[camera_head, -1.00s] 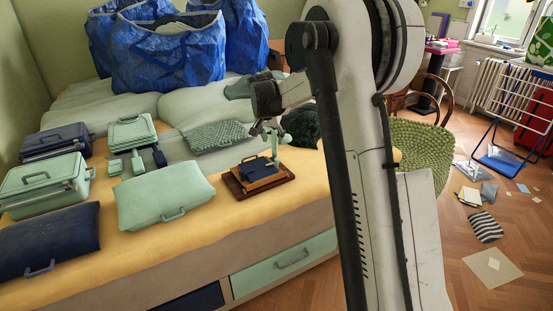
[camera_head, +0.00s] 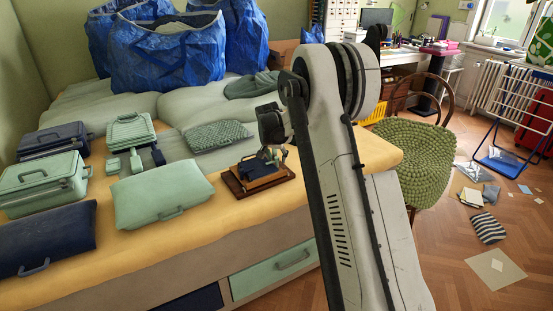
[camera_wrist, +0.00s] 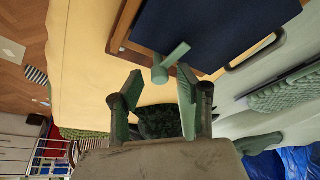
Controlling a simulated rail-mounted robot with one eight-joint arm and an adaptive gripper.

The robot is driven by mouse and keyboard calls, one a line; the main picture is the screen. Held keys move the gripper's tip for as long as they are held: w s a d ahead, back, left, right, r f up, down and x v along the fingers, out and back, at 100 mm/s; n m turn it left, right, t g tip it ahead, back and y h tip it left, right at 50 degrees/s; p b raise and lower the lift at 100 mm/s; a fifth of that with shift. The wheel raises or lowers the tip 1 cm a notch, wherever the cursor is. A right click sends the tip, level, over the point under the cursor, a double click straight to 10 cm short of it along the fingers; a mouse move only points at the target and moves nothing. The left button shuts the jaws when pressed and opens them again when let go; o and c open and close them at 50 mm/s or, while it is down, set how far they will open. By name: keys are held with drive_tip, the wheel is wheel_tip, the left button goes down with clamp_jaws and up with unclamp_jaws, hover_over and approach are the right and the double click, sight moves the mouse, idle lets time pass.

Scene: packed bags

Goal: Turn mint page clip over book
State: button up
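The mint page clip (camera_wrist: 171,60) shows in the wrist view as a short bar with a round end, at the edge of the navy book (camera_wrist: 215,25). My gripper (camera_wrist: 159,78) is open, with its fingertips either side of the clip's round end and a visible gap on both sides. In the head view my gripper (camera_head: 272,152) is low over the far right side of the book (camera_head: 258,171), which lies on a brown wooden tray (camera_head: 284,182). The clip is hard to make out there, mostly hidden by the gripper.
A mint case (camera_head: 162,190) lies left of the tray. A navy case (camera_head: 45,238) and other cases stand farther left. A green patterned pouch (camera_head: 217,136) lies behind the tray. Blue bags (camera_head: 165,55) stand at the back. The yellow bed cover (camera_head: 370,155) is clear to the right.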

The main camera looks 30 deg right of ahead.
clamp_jaws()
idle(0.3)
drive_tip(key=shift+n, duration=0.5)
unclamp_jaws()
drive_tip(key=shift+s, duration=0.1)
drive_tip(key=shift+r, duration=0.1)
drive_tip(key=v, duration=1.1)
drive_tip(key=shift+s+r, duration=0.25)
drive_tip(key=shift+r, duration=0.05)
